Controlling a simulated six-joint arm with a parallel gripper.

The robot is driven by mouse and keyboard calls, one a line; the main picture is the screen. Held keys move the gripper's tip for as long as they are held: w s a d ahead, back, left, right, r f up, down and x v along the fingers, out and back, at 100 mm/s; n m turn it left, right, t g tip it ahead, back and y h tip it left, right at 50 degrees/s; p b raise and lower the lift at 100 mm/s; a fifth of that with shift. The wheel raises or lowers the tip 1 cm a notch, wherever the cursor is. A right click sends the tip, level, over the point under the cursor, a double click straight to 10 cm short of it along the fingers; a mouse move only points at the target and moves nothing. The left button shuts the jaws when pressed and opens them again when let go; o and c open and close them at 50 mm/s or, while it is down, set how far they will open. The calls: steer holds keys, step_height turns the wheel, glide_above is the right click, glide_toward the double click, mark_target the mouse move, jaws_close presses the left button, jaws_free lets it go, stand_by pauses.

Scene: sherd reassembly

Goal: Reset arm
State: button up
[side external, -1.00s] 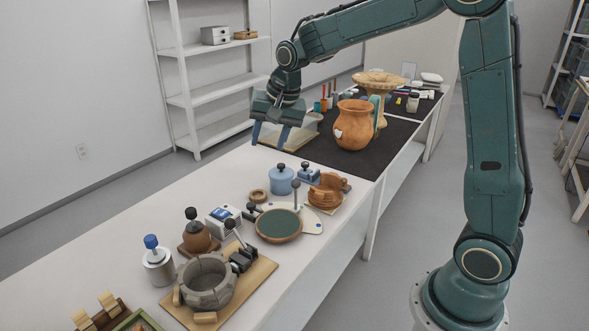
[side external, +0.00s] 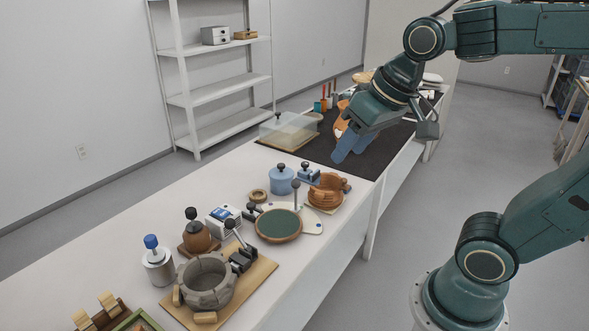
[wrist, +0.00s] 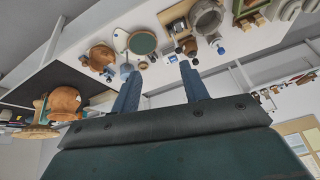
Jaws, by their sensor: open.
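My gripper (side external: 352,150) is in the air over the near edge of the black mat in the side view, in front of the orange pot (side external: 341,122), which it partly hides. Its two blue fingers are apart and nothing is between them; they also show in the wrist view (wrist: 160,88). In the wrist view the orange pot (wrist: 64,102) stands on the mat at the left with its patch of lighter sherd out of sight. A clear box (side external: 288,132) sits on the mat's far left part.
On the white table stand a blue jar (side external: 282,180), a green-topped turntable (side external: 279,225), a wooden bowl (side external: 326,192), a grey ring-shaped vessel (side external: 207,282) on a board, and a blue-capped canister (side external: 157,265). The aisle floor (side external: 400,230) is clear.

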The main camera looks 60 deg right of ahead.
steer(key=s+f+n, duration=0.2)
steer(key=s, duration=0.4)
steer(key=shift+s+a, duration=0.3)
steer(key=shift+s, duration=0.05)
steer(key=shift+o, duration=0.4)
steer(key=w+d+f+m+h, duration=0.1)
steer(key=w+d+m, duration=0.1)
steer(key=w, duration=0.9)
steer(key=w+d+m, duration=0.2)
steer(key=w, duration=0.9)
steer(key=w+d+f+m+g+h, duration=0.1)
steer(key=w+d+f+m, duration=0.1)
steer(key=w+f, duration=0.7)
steer(key=w+d+f+m+g+h, duration=0.1)
steer(key=w+d+f+m, duration=0.1)
steer(key=w+f, duration=0.7)
step_height(320, 180, down, 2)
steer(key=shift+d+m, duration=0.3)
steer(key=shift+d, duration=0.1)
